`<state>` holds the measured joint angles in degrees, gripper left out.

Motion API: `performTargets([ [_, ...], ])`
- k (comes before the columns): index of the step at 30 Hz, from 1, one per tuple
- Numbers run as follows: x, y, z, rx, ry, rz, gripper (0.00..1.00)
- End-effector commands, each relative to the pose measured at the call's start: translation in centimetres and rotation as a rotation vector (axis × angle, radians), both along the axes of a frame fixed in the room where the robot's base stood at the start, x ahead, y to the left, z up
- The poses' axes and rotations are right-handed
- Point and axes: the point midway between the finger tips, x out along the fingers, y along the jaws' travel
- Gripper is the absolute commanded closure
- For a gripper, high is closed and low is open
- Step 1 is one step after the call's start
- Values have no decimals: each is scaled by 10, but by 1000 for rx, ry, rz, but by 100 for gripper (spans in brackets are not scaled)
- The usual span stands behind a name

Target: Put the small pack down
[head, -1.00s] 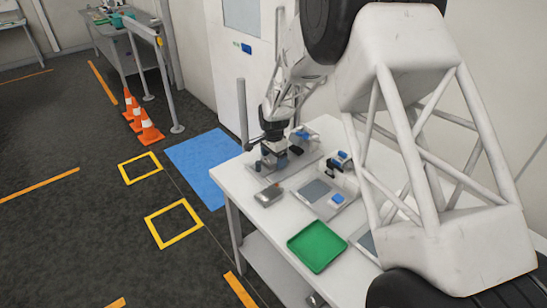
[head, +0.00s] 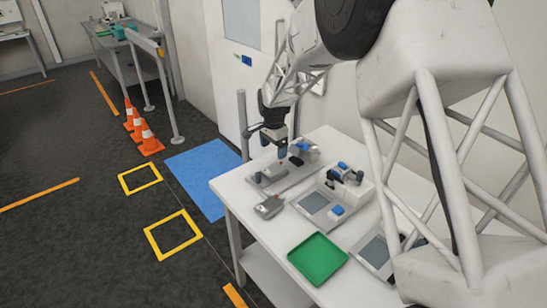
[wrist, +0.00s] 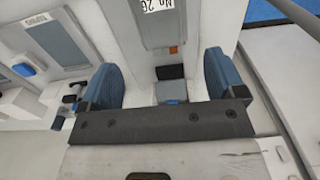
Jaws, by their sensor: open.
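My gripper (head: 272,142) is raised above the far end of the white table. Its two blue-padded fingers stand wide apart in the wrist view (wrist: 163,85), with nothing clasped between them. Below them, between the fingers, lie a small blue-grey block (wrist: 171,92) and a dark piece, beside a grey plate marked "No 26" (wrist: 158,25). I cannot tell for sure whether the block is the small pack. In the head view, a grey station plate (head: 262,188) lies under the gripper with low grey parts on it.
A grey box (head: 268,207) lies near the table's left edge. A green tray (head: 317,259) is at the near end. Orange cones (head: 149,139) stand on the floor.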

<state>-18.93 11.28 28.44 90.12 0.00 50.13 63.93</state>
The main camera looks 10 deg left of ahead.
Motion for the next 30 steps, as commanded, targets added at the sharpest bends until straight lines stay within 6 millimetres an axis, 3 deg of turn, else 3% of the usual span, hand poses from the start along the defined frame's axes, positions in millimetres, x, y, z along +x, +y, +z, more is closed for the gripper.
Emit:
performTargets([
  [9, 0, 0, 24, 0, 0, 0, 11],
  [30, 0, 0, 25, 0, 0, 0, 11],
])
